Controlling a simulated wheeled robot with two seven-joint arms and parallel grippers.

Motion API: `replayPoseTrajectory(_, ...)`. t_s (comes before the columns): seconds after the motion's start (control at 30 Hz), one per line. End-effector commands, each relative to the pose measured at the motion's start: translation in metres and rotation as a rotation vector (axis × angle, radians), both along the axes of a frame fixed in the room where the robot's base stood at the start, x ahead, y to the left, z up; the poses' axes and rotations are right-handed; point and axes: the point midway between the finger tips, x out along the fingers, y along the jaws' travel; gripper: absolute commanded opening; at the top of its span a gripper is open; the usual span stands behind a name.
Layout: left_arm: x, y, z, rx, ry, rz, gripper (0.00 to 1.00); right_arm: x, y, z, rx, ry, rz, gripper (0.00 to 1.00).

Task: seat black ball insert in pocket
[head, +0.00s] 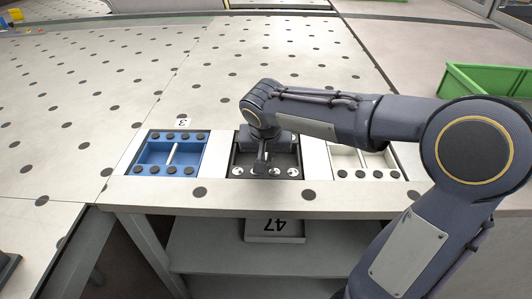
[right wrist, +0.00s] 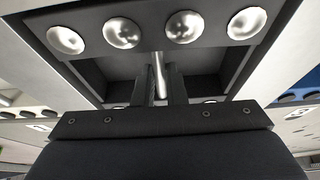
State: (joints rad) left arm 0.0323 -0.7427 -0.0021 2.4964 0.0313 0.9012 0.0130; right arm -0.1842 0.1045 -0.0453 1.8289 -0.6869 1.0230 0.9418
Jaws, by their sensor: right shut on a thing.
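The black ball insert (head: 238,158) is a dark tray with shiny silver balls along its edges and a thin metal handle bar across its middle. It is at the middle pocket in the table's front edge, between the blue and white inserts. My right gripper (head: 261,165) points down into it and is shut on the handle bar (right wrist: 159,72). The right wrist view shows the two fingers (right wrist: 161,88) on either side of the bar, and a row of silver balls beyond. My wrist hides the insert's far part and the pocket, so I cannot tell how deep it sits. My left gripper is out of view.
A blue insert (head: 150,155) with black pads lies left, with a small label (head: 183,122) behind it. A white insert (head: 376,160) with black pads lies right, partly behind my arm. A green crate (head: 480,82) stands at right.

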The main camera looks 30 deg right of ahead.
Motion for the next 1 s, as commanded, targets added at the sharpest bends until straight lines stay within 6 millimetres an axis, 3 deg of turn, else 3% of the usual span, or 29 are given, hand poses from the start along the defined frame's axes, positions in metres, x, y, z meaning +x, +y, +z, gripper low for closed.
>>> replayPoseTrajectory(0.37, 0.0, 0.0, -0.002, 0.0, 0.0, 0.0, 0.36, 0.0, 0.0, -0.001, 0.0, -0.001, 0.0, 0.0)
replayPoseTrajectory(0.4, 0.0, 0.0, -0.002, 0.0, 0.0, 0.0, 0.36, 0.0, 0.0, -0.001, 0.0, -0.001, 0.0, 0.16)
replayPoseTrajectory(0.57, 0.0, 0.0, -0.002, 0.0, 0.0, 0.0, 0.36, 0.0, 0.0, -0.002, -0.001, -0.001, 0.0, 0.37)
replayPoseTrajectory(0.83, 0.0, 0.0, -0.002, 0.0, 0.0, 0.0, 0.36, 0.0, 0.0, -0.001, 0.0, 0.001, 0.0, 0.37)
replayPoseTrajectory(1.0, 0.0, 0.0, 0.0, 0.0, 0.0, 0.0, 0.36, -0.005, 0.004, 0.016, 0.001, -0.003, 0.001, 0.37)
